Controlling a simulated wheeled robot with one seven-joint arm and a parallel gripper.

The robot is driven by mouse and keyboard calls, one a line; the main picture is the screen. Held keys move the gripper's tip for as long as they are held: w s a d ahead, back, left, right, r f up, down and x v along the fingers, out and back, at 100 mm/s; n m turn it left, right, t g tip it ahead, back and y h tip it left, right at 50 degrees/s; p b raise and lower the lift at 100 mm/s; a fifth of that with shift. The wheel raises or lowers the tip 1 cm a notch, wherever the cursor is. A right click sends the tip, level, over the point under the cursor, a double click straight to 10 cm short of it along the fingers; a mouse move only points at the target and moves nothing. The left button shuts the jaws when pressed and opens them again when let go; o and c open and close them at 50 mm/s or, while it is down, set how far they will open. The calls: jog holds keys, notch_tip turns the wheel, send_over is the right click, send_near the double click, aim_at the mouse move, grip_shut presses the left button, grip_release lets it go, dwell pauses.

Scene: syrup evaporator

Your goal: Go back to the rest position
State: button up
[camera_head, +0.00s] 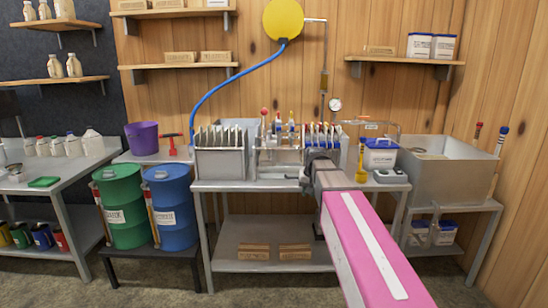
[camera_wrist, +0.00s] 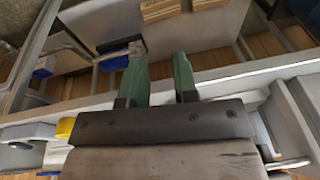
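My gripper (camera_wrist: 157,62) shows in the wrist view as two green fingers standing apart, with nothing visible between them. In the head view, my pink arm reaches forward to the middle table, and the gripper (camera_head: 306,180) is at its front edge, just in front of the filter-press-like equipment (camera_head: 280,150). Its fingers are small and partly hidden there by my wrist. The wrist view shows the table's light edge (camera_wrist: 240,72) behind the fingers and the lower shelf beyond. I cannot tell whether the gripper touches the table.
A steel plate box (camera_head: 220,162) stands left of the gripper. A yellow-handled tool (camera_head: 361,163), a white-and-blue tub (camera_head: 380,155) and a grey scale-like device (camera_head: 391,177) stand to its right. Green (camera_head: 122,205) and blue (camera_head: 171,205) drums are left; a steel basin (camera_head: 450,168) is right.

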jog(key=s+d+f+g, duration=0.1)
jog(key=s+d+f, duration=0.1)
jog(key=s+f, duration=0.8)
jog(key=s+d+f+g+h, duration=0.1)
jog(key=s+d+f, duration=0.1)
jog(key=s+f, duration=0.9)
jog(key=shift+s+d+f, duration=0.15)
jog(key=shift+d+f, duration=0.15)
jog(key=shift+f, duration=0.05)
